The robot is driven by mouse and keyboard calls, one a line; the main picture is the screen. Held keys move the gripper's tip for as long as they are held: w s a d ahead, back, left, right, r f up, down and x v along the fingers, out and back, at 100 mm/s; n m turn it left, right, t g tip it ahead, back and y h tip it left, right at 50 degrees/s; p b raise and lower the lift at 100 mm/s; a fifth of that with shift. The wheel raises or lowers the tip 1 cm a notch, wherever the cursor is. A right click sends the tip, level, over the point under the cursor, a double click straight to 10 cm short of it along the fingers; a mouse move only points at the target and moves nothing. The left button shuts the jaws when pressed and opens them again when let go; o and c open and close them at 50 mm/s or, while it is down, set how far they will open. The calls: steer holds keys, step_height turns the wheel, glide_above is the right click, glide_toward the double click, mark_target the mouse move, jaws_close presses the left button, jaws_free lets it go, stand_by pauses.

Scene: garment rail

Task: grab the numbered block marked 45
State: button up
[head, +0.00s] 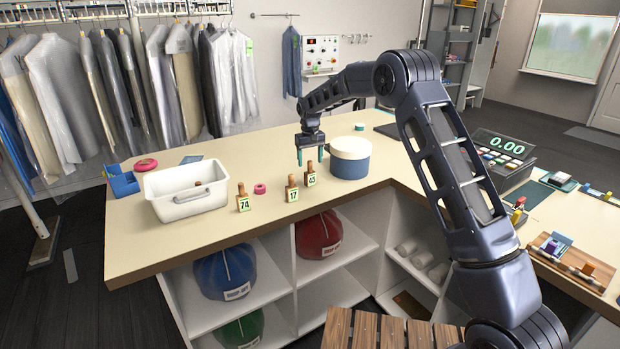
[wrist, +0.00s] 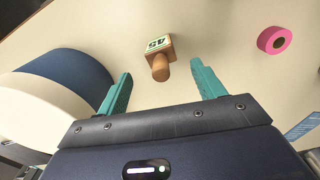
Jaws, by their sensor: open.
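The block marked 45 (head: 311,180) stands upright on the cream counter (head: 270,150), a wooden block with a round peg and a pale numbered label. My gripper (head: 310,158) is open and points down just above and behind it in the head view. In the wrist view, the block (wrist: 158,46) shows beyond the open teal fingers (wrist: 162,70), with its peg toward the gap between them. Nothing is between the fingers. Blocks marked 17 (head: 292,194) and 74 (head: 243,203) stand to its left.
A blue round box with a white lid (head: 350,165) stands close right of block 45. A pink tape roll (head: 260,188) lies between blocks 74 and 17. A white bin (head: 186,203) stands farther left. The counter's front edge is near the blocks.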

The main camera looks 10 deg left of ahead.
mark_target(310, 172)
step_height(310, 172, down, 5)
steer(key=shift+s+r, duration=0.1)
steer(key=c, duration=1.3)
